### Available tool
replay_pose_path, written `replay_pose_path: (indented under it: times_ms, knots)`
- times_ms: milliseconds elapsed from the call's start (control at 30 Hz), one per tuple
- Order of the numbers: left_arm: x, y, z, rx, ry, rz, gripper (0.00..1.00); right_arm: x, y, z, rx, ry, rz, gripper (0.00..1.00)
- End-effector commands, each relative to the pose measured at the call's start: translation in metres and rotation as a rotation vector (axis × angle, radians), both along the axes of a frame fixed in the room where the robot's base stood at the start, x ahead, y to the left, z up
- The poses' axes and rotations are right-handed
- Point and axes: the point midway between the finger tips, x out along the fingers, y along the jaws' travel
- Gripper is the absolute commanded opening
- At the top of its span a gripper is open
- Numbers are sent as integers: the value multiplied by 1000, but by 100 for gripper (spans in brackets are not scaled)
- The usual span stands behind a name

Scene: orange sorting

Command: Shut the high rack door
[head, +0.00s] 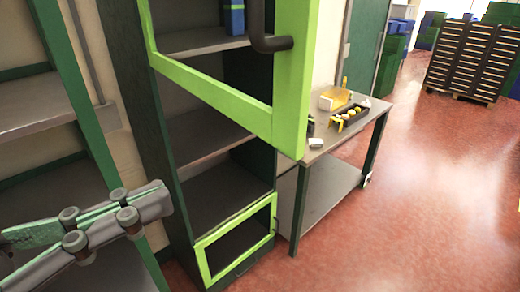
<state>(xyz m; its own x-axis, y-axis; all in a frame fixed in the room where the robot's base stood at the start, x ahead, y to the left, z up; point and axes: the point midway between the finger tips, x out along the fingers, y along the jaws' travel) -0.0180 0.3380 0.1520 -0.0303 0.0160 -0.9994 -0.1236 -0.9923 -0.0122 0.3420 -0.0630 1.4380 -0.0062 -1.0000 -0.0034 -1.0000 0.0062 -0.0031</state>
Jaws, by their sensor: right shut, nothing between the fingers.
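The high rack door (215,93) has a bright green frame and stands open, swung out from the tall dark rack (160,130) toward me. Its dark curved handle (270,42) is near the top edge of the view; the door's upper part is cut off.
A low green-framed door (204,262) is shut at the rack's bottom. A side table (333,140) holds a yellow-edged tray with small round items. A green-posted shelf (40,105) stands left. Stacked dark crates (475,60) are far right. Red floor is clear at right.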

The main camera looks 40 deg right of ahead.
Motion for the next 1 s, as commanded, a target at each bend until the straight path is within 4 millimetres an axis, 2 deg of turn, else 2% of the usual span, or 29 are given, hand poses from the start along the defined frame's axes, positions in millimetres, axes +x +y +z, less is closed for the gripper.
replay_pose_path:
  times_ms: [133, 433, 533, 800, 1000]
  knots:
    - [4, 0, 17, 0, -12, 0, 59, -2, -7, 7, 0, -3, -2, 0]
    - [4, 2, 51, 1, -29, -5, 59, -1, -24, 8, -3, 0, 0, 0]
    - [1, 2, 42, 1, -24, -6, 59, 1, -45, 0, 0, -1, -1, 0]
    - [4, 2, 33, 1, -24, -8, 59, 1, -99, -1, -2, 2, 0, 0]
    - [5, 2, 30, 0, -25, -8, 59, 1, -127, 0, -4, 4, 0, 0]
